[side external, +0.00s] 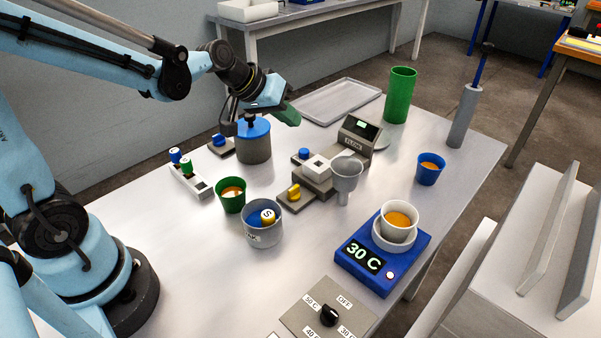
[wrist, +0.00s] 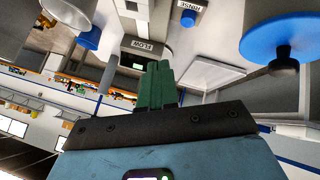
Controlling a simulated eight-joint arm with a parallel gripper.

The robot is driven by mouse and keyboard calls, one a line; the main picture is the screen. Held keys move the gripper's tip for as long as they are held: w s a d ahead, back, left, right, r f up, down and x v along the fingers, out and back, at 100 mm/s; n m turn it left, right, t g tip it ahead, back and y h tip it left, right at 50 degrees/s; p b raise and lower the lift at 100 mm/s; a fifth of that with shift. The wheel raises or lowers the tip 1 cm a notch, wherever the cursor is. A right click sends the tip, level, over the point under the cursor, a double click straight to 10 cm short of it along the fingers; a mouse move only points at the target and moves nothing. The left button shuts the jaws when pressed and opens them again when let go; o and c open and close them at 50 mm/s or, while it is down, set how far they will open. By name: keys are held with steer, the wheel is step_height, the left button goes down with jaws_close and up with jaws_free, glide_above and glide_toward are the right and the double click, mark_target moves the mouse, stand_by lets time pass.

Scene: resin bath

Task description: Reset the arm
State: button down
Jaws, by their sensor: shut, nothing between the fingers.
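My gripper (side external: 289,114) has green fingers and hangs in the air above the far part of the table, up and to the right of the blue-lidded pot in the side view. In the wrist view my green fingers (wrist: 157,84) are pressed together with nothing between them. The grey pot (side external: 254,150) carries a blue lid (side external: 254,127) with a dark knob; this lid also shows in the wrist view (wrist: 282,38), at upper right, apart from the fingers. My arm reaches in from the left.
A flow unit (side external: 360,135), funnel (side external: 346,172), green cup (side external: 231,196), tin (side external: 262,232), blue cup (side external: 429,170) and 30 C heater (side external: 382,255) stand on the table. A flat tray (side external: 340,101) and tall green cylinder (side external: 400,95) are behind. The table's left front is clear.

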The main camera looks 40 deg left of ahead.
steer(key=s+d+r+m+y, duration=0.1)
steer(key=s+m+y, duration=0.1)
steer(key=s, duration=1.1)
steer(key=shift+s+d+m+g, duration=0.3)
steer(key=shift+s+m+g, duration=0.1)
steer(key=shift+m, duration=0.5)
